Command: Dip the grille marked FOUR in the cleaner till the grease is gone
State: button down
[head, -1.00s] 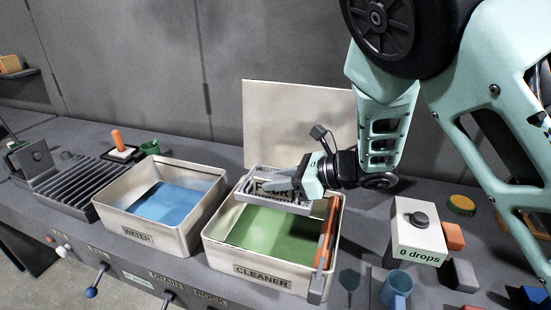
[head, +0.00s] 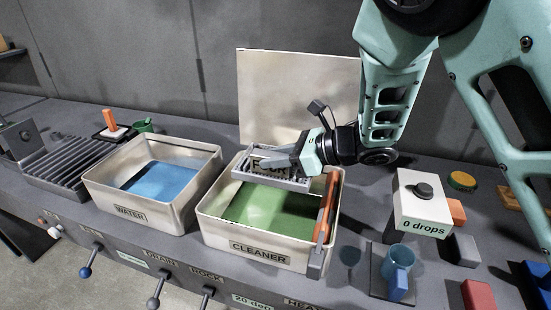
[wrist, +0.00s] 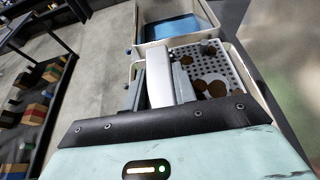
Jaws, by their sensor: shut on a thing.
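The grille marked FOUR (head: 246,178) is a grey perforated tray with a label, partly covered by my gripper. My gripper (head: 272,163) is shut on it and holds it at the back of the cleaner tank (head: 213,221), above the green liquid (head: 275,213). In the wrist view the perforated grille (wrist: 231,68) has several brown grease spots (wrist: 217,88) on it. My gripper (wrist: 170,85) shows in front of it there. I cannot tell whether any part of the grille touches the liquid.
The water tank (head: 185,216) with blue liquid stands to the left. An orange-handled tool (head: 327,207) lies on the cleaner tank's right rim. A "0 drops" box (head: 421,212) and a blue mug (head: 397,265) stand at right. A ribbed rack (head: 62,165) is at far left.

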notch_tip(320, 180, down, 12)
jog(key=b, duration=1.3)
jog(key=shift+f, duration=0.1)
dwell(4.6)
jog(key=shift+r+p, duration=4.25)
jog(key=shift+r, duration=3.75)
